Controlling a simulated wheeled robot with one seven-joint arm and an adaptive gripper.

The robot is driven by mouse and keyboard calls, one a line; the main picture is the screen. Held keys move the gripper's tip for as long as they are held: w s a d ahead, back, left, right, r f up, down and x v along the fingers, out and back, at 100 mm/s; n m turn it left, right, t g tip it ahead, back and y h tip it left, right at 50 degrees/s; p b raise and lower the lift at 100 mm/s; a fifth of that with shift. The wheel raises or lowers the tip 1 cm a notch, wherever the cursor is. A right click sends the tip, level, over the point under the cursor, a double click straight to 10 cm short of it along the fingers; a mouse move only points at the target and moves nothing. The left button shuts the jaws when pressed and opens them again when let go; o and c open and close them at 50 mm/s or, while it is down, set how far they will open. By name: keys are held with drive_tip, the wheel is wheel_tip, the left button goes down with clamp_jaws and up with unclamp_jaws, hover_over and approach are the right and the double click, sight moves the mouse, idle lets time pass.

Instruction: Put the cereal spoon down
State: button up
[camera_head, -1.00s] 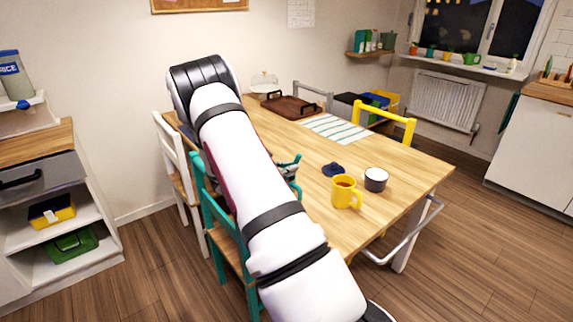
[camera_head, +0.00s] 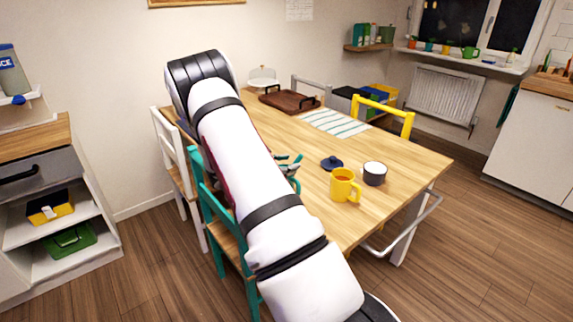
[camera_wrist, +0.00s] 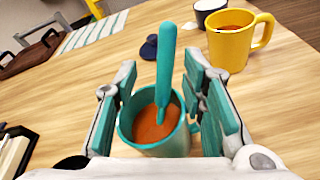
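A teal spoon (camera_wrist: 167,65) stands handle up in a teal mug (camera_wrist: 128,130) in the wrist view. The mug holds an orange-brown drink, which hides the spoon's lower end. My gripper (camera_wrist: 160,82) is open, with one teal-padded finger on each side of the spoon and mug. I see no finger closed on the spoon handle.
On the wooden table (camera_head: 400,160) stand a yellow mug (camera_head: 344,186), a dark cup with a pale inside (camera_head: 374,173) and a dark blue lid-like object (camera_head: 331,163). A striped mat (camera_head: 335,123) and brown tray (camera_head: 290,101) lie farther back. Chairs (camera_head: 225,245) stand around the table.

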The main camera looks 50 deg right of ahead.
drive_tip(key=shift+a, duration=0.1)
drive_tip(key=w+a, duration=0.2)
drive_tip(key=a, duration=0.7)
drive_tip(key=shift+w+a, duration=0.1)
idle(0.4)
drive_tip(key=s+a+r+m+y+p, duration=0.1)
drive_tip(key=s+a+r+m+y, duration=0.3)
drive_tip(key=a+r, duration=0.35)
drive_tip(key=s+a+r+m+y+p, duration=0.1)
drive_tip(key=s+a+r+m+y, duration=0.15)
drive_tip(key=s+a+r, duration=0.5)
drive_tip(key=s+a+r+m+t+y+p, duration=0.1)
drive_tip(key=s+a+r+t+y, duration=0.3)
drive_tip(key=s+a, duration=0.4)
drive_tip(key=s+a+r+m+t+y+p, duration=0.1)
drive_tip(key=s+a+r+m+t+y, duration=0.2)
drive_tip(key=s+a+r, duration=0.4)
drive_tip(key=shift+s+a+m+t+y+p, duration=0.4)
drive_tip(key=shift+s+a+m+y, duration=0.3)
drive_tip(key=shift+a, duration=1.95)
